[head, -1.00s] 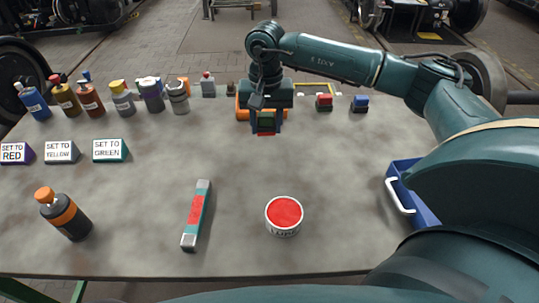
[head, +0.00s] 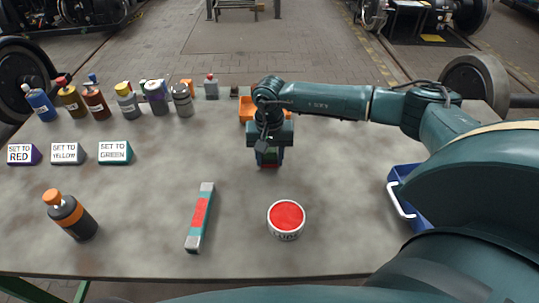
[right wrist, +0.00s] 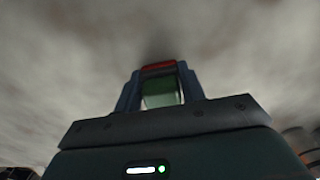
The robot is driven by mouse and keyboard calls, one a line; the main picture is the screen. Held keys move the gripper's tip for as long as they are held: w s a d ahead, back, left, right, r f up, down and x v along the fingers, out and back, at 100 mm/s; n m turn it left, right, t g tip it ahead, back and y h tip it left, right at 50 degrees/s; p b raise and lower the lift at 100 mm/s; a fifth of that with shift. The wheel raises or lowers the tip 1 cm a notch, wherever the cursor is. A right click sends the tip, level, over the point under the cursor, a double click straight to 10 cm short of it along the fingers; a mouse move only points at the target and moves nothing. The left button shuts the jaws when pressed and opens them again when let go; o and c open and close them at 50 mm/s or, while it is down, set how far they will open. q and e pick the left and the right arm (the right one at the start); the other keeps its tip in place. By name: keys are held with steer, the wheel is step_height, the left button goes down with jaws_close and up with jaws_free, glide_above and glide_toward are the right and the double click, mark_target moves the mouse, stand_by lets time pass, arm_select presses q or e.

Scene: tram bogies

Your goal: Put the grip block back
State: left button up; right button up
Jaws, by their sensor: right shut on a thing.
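My right gripper (head: 269,160) is shut on a small grip block (head: 268,157) with a green body and a red end. It holds the block over the middle of the table, behind the red-topped tin. Whether the block touches the table I cannot tell. In the right wrist view, the block (right wrist: 160,92) sits between the two fingers, its green side and red edge showing against a blurred grey surface. My left gripper is not in view.
An orange holder (head: 246,108) stands just behind my right gripper, partly hidden. Signs and several bottles line the left. A blue bin (head: 408,196) is at right.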

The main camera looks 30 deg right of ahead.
mark_target(269, 151)
steer(key=o, duration=0.9)
steer(key=shift+f, duration=0.1)
step_height(269, 151, up, 12)
steer(key=shift+r+b, duration=0.2)
steer(key=shift+b, duration=0.6)
